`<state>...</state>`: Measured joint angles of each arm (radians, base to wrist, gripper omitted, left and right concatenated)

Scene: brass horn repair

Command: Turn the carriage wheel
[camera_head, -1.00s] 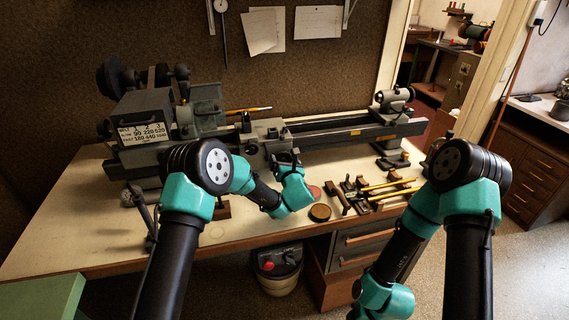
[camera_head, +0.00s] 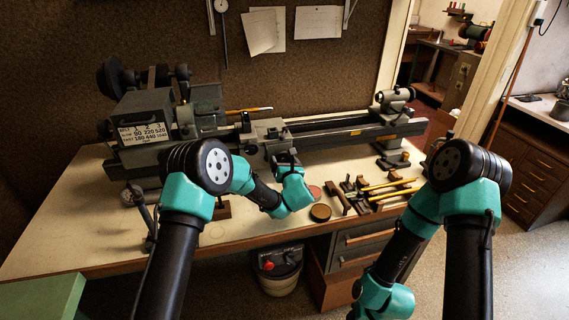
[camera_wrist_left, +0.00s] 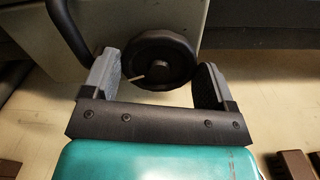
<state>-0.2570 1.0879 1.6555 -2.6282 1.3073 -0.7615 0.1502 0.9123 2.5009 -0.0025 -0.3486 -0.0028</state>
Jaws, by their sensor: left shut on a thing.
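The carriage wheel (camera_wrist_left: 160,60) is a dark round handwheel with a hub and a small pale mark or pin, on the front of the grey lathe carriage (camera_head: 268,133). In the left wrist view it sits between the two fingers of my left gripper (camera_wrist_left: 157,78), which is shut on its rim. In the head view my left gripper (camera_head: 286,158) is in front of the carriage and the wheel cannot be made out behind it. My right arm comes in at the right and its gripper is out of view.
A dark curved lever (camera_wrist_left: 68,30) stands close left of my left gripper. The lathe bed (camera_head: 350,131) runs right to the tailstock (camera_head: 393,101). Tools with yellow handles (camera_head: 388,185) and a round brown disc (camera_head: 320,212) lie on the bench (camera_head: 250,228).

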